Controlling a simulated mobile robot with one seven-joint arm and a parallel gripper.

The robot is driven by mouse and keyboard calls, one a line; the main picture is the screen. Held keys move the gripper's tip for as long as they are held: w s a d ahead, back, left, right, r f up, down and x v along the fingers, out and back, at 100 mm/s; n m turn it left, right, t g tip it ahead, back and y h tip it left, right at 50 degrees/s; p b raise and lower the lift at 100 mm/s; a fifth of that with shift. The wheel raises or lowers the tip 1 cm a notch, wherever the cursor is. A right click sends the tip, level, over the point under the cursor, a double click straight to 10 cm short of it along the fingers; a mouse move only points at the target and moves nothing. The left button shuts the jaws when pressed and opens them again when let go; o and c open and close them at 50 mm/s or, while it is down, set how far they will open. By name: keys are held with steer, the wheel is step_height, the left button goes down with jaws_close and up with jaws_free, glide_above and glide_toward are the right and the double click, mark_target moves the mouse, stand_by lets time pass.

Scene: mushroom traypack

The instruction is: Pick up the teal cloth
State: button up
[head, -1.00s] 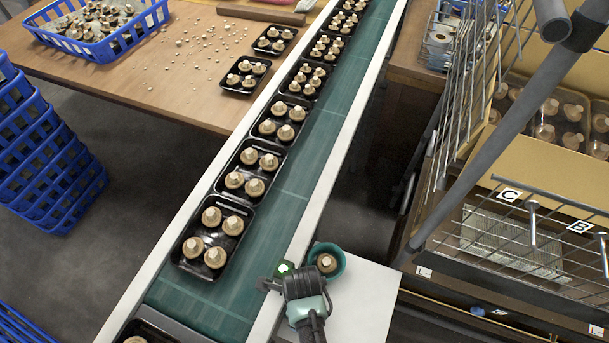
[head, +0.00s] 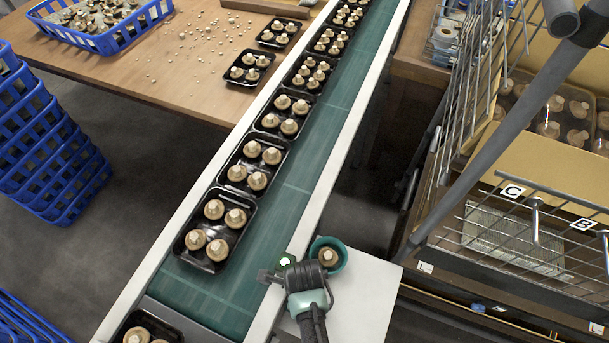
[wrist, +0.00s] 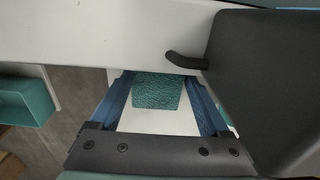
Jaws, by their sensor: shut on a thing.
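The teal cloth (wrist: 156,91) shows in the wrist view as a small, textured, roughly square patch between my blue fingers. My gripper (wrist: 160,100) is shut on it, with a white surface behind. In the head view my gripper (head: 278,274) is low, beside the white edge of the conveyor and the small white table. There I cannot make out the cloth clearly, as my wrist covers much of that spot.
A teal round bowl (head: 341,262) with a mushroom-like thing sits close to my wrist on the white table (head: 365,300). Black mushroom trays (head: 207,262) line the green conveyor (head: 235,290). A wire rack (head: 510,235) stands to the right, blue crates (head: 55,160) to the left.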

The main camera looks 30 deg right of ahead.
steer(key=shift+r, duration=0.65)
step_height(320, 180, up, 2)
steer(key=shift+r, duration=0.1)
steer(key=s+d, duration=0.3)
steer(key=s, duration=0.1)
steer(key=s+d+b, duration=0.1)
steer(key=s+d, duration=0.3)
steer(key=s, duration=0.1)
steer(key=s+d, duration=0.4)
steer(key=s, duration=0.1)
steer(key=shift+s, duration=0.1)
